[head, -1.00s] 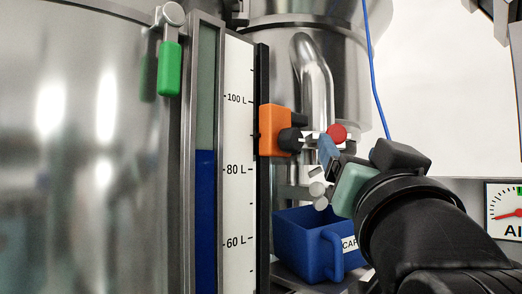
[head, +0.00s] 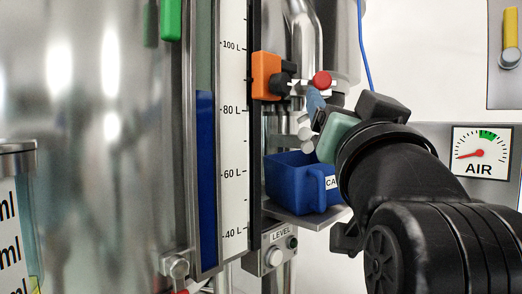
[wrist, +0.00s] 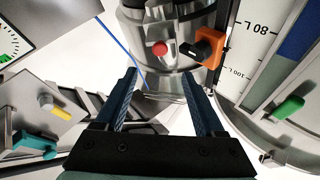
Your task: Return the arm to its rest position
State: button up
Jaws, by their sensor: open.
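My gripper (wrist: 165,100) shows in the wrist view with its two blue fingers spread and nothing between them. In the head view my gripper (head: 312,104) is at the middle right, partly hidden by my own wrist. It is near the red knob (head: 321,79) and the orange block with a black knob (head: 268,76). The red knob (wrist: 160,48) and the orange block (wrist: 211,47) also show beyond the fingertips in the wrist view. I cannot tell the exact gap to them.
A blue bin (head: 292,178) stands on a ledge below my gripper. A large steel tank (head: 95,150) and a litre scale (head: 233,130) stand left. A LEVEL box (head: 277,250) is below. An AIR gauge (head: 481,153) is on the right. A blue cable (head: 365,50) hangs behind.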

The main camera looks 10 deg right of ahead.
jog(key=s+a+f+n+t+y+b, duration=0.5)
jog(key=s+a+f+b, duration=0.6)
jog(key=a+f, duration=0.3)
jog(key=shift+a+f+n+t+b, duration=0.2)
jog(key=shift+a+n+t+b, duration=0.15)
jog(key=shift+a+b, duration=0.55)
